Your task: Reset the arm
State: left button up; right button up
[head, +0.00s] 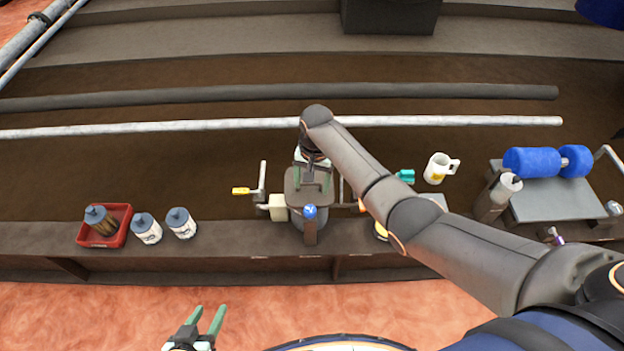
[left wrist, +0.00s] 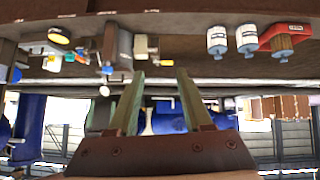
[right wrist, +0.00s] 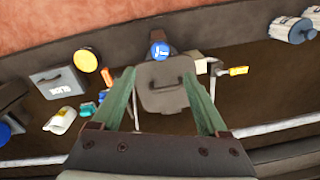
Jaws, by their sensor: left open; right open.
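My right arm reaches in from the lower right of the head view. Its gripper (head: 313,180) is over the grey dispenser (head: 293,205), which has a blue knob (head: 310,211) at its front. In the right wrist view the open fingers (right wrist: 163,95) stand on either side of the dispenser's lid (right wrist: 168,85) and its dark handle. I cannot tell whether they touch the lid. A crank with a yellow handle (head: 241,191) sticks out at the dispenser's left. My left gripper (head: 209,318) is open and empty, low in the head view, in front of the workbench.
A white mug (head: 437,168), a blue roll (head: 532,161) and a grey box-like stand (head: 545,200) are at the right.

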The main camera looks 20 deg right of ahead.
pick_arm(q)
jog(key=shift+s+f, duration=0.2)
jog(key=shift+s, duration=0.15)
pick_arm(e)
jog(key=s+f+n+t+y+p, duration=0.1)
jog(key=s+f+n+t+p, duration=0.15)
jog(key=s, duration=0.35)
jog(key=s+f+n+t+p, duration=0.2)
jog(key=s+f+p, duration=0.15)
jog(key=s, duration=0.35)
pick_arm(q)
jog(key=s+a+r+p, duration=0.1)
jog(key=a+r+p, duration=0.2)
jog(key=r, duration=0.5)
jog(key=shift+r+n+y+p, duration=0.3)
jog(key=shift+r+y+p, duration=0.1)
jog(key=shift+p, duration=0.45)
pick_arm(e)
jog(key=s+r+n+t, duration=0.4)
jog(key=s+r, duration=0.7)
jog(key=s, duration=0.1)
jog(key=shift+s+d+r+y, duration=0.2)
jog(key=shift+d+r+y, duration=0.1)
jog(key=shift+d+y, duration=0.1)
jog(key=shift+t, duration=0.25)
